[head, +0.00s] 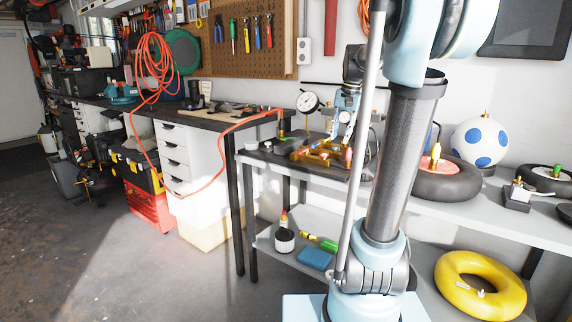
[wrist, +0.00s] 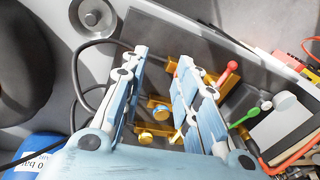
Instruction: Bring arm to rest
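My gripper (head: 338,138) hangs from my arm over the dark top of the workbench, pointing down. It is just above a brass-orange fixture (head: 322,152). In the wrist view my gripper (wrist: 162,58) has its two light-blue fingers spread apart, with nothing held between them. The fixture (wrist: 150,134), with blue-faced and brass knobs, shows below and between the fingers. A red-tipped lever (wrist: 229,68) stands to the right of the fingers. I cannot tell whether a finger touches the fixture.
A dial gauge (head: 308,102) stands close to my gripper's left. A black tyre (head: 446,182) and a blue-spotted white ball (head: 480,142) are on the right. An orange hose (head: 213,178) hangs off the bench. A yellow ring (head: 452,272) lies on the lower shelf. Open floor lies left.

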